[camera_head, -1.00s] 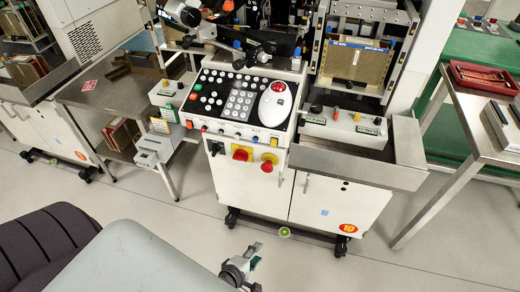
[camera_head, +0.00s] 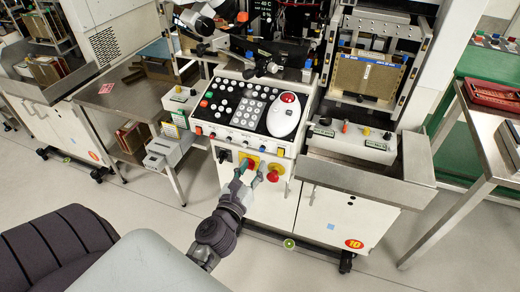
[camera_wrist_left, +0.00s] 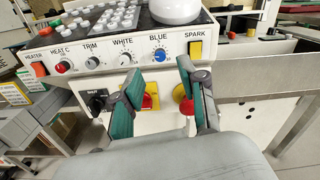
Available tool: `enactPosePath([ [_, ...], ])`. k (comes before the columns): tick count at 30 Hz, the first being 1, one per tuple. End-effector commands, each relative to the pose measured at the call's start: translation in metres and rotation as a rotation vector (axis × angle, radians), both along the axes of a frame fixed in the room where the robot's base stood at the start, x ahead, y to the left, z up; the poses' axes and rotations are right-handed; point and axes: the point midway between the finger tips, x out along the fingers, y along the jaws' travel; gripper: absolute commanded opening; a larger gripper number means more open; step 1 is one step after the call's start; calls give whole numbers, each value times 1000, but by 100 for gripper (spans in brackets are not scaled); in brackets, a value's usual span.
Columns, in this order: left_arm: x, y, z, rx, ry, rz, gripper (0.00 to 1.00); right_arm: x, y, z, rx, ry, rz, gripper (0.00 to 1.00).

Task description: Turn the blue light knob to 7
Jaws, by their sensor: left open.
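The blue light knob (camera_wrist_left: 159,55) is a small round blue knob under the printed word BLUE on the machine's white front strip. It shows clearly in the left wrist view, between the white knob (camera_wrist_left: 125,59) and the yellow spark switch (camera_wrist_left: 195,50). I cannot read its exact setting. My left gripper (camera_wrist_left: 157,68) is open and empty, its two green-padded fingers pointing up at the strip on either side of and just below the blue knob, apart from it. In the head view my left gripper (camera_head: 257,172) is in front of the machine's lower front panel. My right gripper is not in view.
Below the strip are a red rotary switch (camera_wrist_left: 147,101) on a yellow plate, another red knob (camera_head: 273,176) and a black switch (camera_wrist_left: 97,101). A button panel (camera_head: 240,103) and white trackball unit (camera_head: 286,114) sit above. A metal tray (camera_head: 365,177) juts out at right.

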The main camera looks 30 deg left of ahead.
Motion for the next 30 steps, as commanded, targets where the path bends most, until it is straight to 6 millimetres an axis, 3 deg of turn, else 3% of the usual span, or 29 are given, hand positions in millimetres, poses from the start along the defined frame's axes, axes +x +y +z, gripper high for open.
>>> enactPosePath([
  [3, 25, 6, 2, 2, -3, 0, 42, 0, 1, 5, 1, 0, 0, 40],
  [9, 51, 12, 1, 2, 0, 0, 42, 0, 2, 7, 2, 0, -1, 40],
  [22, 60, 14, 0, 2, 0, 0, 42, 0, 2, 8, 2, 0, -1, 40],
  [30, 59, 14, 0, 2, 0, 0, 0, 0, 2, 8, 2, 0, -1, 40],
])
